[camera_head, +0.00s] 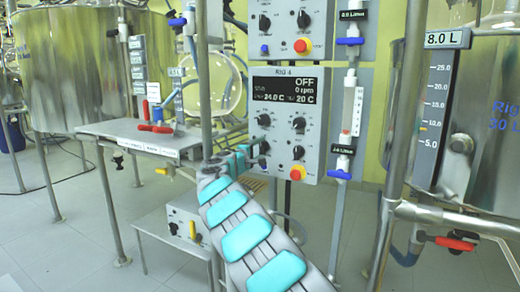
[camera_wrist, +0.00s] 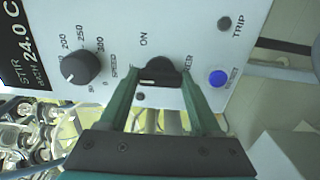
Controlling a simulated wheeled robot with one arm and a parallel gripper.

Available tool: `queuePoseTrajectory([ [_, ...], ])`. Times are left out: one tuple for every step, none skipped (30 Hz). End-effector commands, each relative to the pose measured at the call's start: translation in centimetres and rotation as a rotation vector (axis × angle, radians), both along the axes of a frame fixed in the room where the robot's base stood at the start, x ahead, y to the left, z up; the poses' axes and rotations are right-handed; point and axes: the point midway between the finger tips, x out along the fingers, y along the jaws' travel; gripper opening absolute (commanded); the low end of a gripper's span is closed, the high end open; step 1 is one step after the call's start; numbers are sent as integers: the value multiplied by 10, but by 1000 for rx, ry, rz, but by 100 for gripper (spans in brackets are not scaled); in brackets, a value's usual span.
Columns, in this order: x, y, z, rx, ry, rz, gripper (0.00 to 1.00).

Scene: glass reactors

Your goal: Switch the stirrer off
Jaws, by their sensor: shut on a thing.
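The grey control panel marked RIG 4 (camera_head: 315,118) stands in the middle of the head view. Its dark display (camera_head: 285,90) reads OFF and 0 rpm. My gripper (camera_wrist: 160,82) is at the panel's lower left, its two green fingers on either side of a black rotary switch (camera_wrist: 160,70) and shut on it. "ON" is printed near this switch; the other label is partly hidden by a finger. In the head view my gripper (camera_head: 247,152) covers part of the switch. A speed knob (camera_wrist: 82,67) sits to the left in the wrist view.
A blue button (camera_wrist: 217,78) and a dark TRIP lamp (camera_wrist: 224,23) are right of the switch in the wrist view. A red emergency button (camera_head: 297,173) is low on the panel. A side table (camera_head: 110,130) stands left, a steel vessel (camera_head: 490,130) right.

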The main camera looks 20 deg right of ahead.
Motion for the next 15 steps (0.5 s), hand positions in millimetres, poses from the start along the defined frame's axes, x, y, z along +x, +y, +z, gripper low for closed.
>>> queuePoseTrajectory([
  [1,1,-1,-1,3,2,9],
  [1,1,-1,-1,3,2,9],
  [1,1,-1,0,2,2,9],
  [1,1,-1,0,2,2,9],
  [1,1,-1,0,2,2,9],
  [1,1,-1,0,2,2,9],
  [1,1,-1,0,2,2,9],
  [1,1,-1,0,2,2,66],
  [1,1,-1,0,2,2,70],
  [1,1,-1,-1,2,2,74],
  [1,1,-1,0,2,2,77],
  [1,1,-1,0,1,2,82],
  [0,1,-1,-1,1,2,85],
  [0,1,-1,-1,1,1,88],
  [0,1,-1,-1,1,1,93],
])
